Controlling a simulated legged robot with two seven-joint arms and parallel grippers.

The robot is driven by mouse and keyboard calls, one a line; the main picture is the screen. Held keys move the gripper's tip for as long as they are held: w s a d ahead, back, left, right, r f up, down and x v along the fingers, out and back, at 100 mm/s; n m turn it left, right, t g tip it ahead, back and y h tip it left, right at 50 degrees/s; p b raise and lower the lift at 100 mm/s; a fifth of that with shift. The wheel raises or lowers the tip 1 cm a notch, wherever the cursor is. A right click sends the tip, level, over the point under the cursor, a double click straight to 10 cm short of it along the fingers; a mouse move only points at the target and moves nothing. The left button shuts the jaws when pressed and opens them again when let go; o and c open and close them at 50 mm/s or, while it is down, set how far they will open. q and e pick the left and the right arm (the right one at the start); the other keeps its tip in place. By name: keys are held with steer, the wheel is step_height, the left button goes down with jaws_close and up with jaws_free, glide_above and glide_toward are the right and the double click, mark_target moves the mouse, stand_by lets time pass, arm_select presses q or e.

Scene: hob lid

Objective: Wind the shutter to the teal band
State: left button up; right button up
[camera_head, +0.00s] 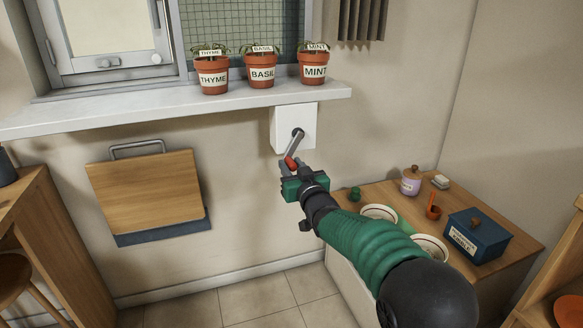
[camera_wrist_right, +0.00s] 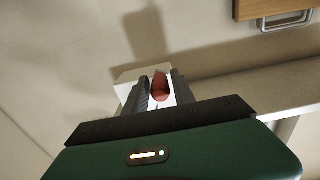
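A white crank box (camera_head: 287,133) is fixed to the wall under the windowsill. Its grey crank arm (camera_head: 294,146) hangs down and slightly left, ending in a red knob (camera_head: 291,162). My right gripper (camera_head: 295,170) is at the knob, its fingers pointing up toward the box. In the right wrist view the red knob (camera_wrist_right: 159,85) lies between the two fingers (camera_wrist_right: 160,92), with a narrow gap beside it, so the gripper looks open around it. The window has a green mesh part (camera_head: 287,25). I cannot make out a shutter or teal band. My left gripper is out of view.
Pots marked THYME (camera_head: 212,75), BASIL (camera_head: 261,70) and MINT (camera_head: 313,67) stand on the sill (camera_head: 150,108) above the crank. A folded wooden board (camera_head: 147,190) hangs at left. A counter (camera_head: 500,262) with a blue box (camera_head: 476,236) and bowls is at right.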

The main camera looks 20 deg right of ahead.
jaws_close()
stand_by(1.1)
